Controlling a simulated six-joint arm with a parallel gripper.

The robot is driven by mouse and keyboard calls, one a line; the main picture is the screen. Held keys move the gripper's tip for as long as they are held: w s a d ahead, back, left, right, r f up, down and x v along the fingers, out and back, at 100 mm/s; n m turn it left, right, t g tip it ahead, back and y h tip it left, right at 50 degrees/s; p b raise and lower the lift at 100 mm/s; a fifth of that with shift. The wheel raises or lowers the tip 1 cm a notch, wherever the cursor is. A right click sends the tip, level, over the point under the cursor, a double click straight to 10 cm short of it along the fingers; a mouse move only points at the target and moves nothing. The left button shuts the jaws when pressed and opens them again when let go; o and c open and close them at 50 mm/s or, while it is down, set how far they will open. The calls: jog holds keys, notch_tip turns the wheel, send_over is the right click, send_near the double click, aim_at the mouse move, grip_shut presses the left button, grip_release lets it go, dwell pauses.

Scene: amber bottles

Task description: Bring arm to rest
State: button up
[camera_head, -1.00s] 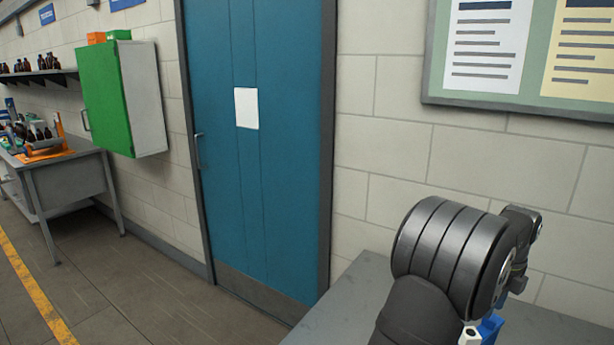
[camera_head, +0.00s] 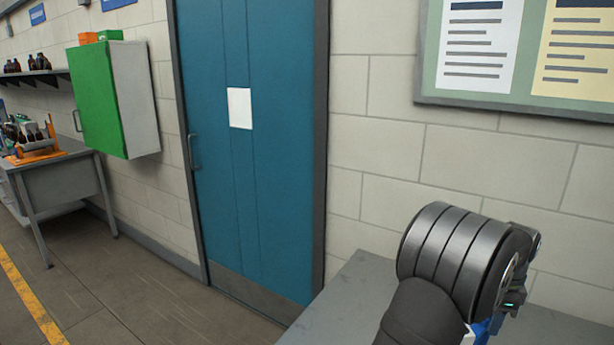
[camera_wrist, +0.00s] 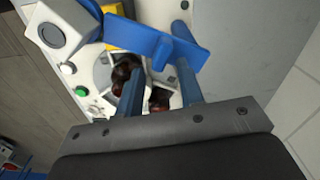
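My arm (camera_head: 455,255) shows at the lower right of the head view, a dark ribbed joint above a grey bench top. My gripper (camera_wrist: 161,72) shows in the wrist view as two blue fingers on a dark body. The fingers stand apart with a gap between them, and I see nothing held there. Below the fingers, dark brown bottles (camera_wrist: 126,72) sit in a pale device; another brown bottle (camera_wrist: 159,100) is partly hidden near the gripper body. The gripper's tips are not clear in the head view.
In the wrist view a blue bar (camera_wrist: 150,40) crosses close to the fingertips, beside a white box (camera_wrist: 62,25) and a green button (camera_wrist: 81,91). The head view shows the bench top (camera_head: 350,300), a blue door (camera_head: 250,150), a green cabinet (camera_head: 98,100) and a far table (camera_head: 60,180).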

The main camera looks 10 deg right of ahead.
jog(key=shift+s+d+r+n, duration=0.1)
jog(key=shift+d+r+n, duration=0.1)
jog(key=shift+r+n, duration=0.55)
jog(key=shift+s+d+r+n, duration=0.15)
jog(key=shift+r+n, duration=0.35)
jog(key=shift+r, duration=0.4)
jog(key=shift+s+d+r+n, duration=0.1)
jog(key=shift+d+r+n, duration=0.1)
jog(key=shift+r+n, duration=0.55)
jog(key=o, duration=1.2)
jog(key=shift+o, duration=1.2)
jog(key=shift+r, duration=0.2)
jog(key=s+a+r+m+t+h, duration=0.1)
jog(key=s+a+r+m+t, duration=0.4)
jog(key=r, duration=0.5)
jog(key=s+x, duration=0.1)
jog(key=x, duration=0.8)
jog(key=shift+a+f+m+g, duration=0.3)
jog(key=shift+a+f+m, duration=0.1)
jog(key=shift+a+f, duration=0.2)
jog(key=v, duration=1)
